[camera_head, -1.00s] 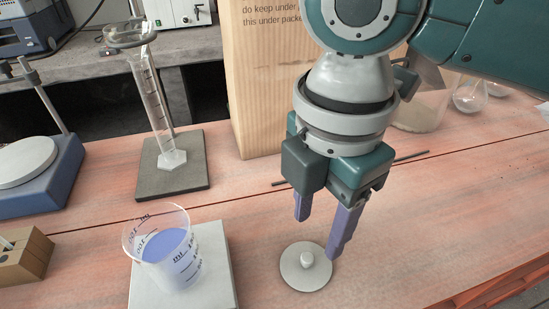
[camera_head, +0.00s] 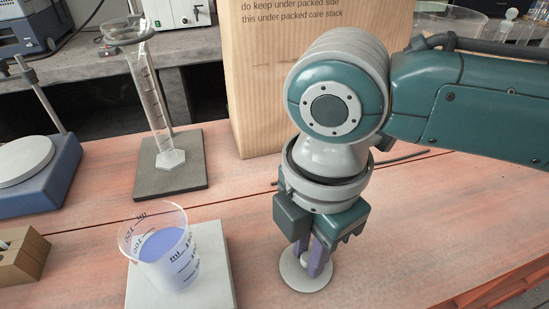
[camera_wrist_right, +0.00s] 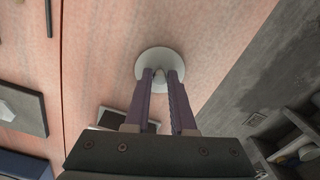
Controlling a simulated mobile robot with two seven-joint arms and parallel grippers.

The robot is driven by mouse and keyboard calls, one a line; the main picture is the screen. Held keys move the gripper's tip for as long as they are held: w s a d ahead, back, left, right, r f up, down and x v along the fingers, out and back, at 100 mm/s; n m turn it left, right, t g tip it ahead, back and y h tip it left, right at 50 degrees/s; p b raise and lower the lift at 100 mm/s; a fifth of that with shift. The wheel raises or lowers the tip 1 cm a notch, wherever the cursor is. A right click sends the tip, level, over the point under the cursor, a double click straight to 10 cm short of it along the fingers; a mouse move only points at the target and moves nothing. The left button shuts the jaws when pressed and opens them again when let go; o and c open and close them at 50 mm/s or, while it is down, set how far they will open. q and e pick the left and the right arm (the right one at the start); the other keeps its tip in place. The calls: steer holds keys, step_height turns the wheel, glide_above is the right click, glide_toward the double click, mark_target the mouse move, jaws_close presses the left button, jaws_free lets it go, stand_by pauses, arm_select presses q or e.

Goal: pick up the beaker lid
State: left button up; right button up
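The beaker lid (camera_head: 292,280) is a pale grey disc with a small knob, lying flat on the bench to the right of the beaker. My right gripper (camera_head: 311,262) points down over it, with its purple fingers closed in on both sides of the knob. The wrist view shows the lid (camera_wrist_right: 159,57) just beyond the fingertips (camera_wrist_right: 160,76), with the knob between them and partly hidden. The beaker (camera_head: 158,245) holds bluish liquid and stands on a pale square plate (camera_head: 216,270). My left gripper is out of view.
A glass cylinder (camera_head: 152,105) stands on a dark base (camera_head: 185,180) behind the beaker. A blue stirrer (camera_head: 50,180) and a wooden holder (camera_head: 25,262) are at left. The bench right of the lid is clear.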

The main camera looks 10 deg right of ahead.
mark_target(308, 255)
jaws_close()
steer(key=shift+r, duration=0.15)
step_height(308, 255, up, 23)
steer(key=p, duration=0.8)
stand_by(0.4)
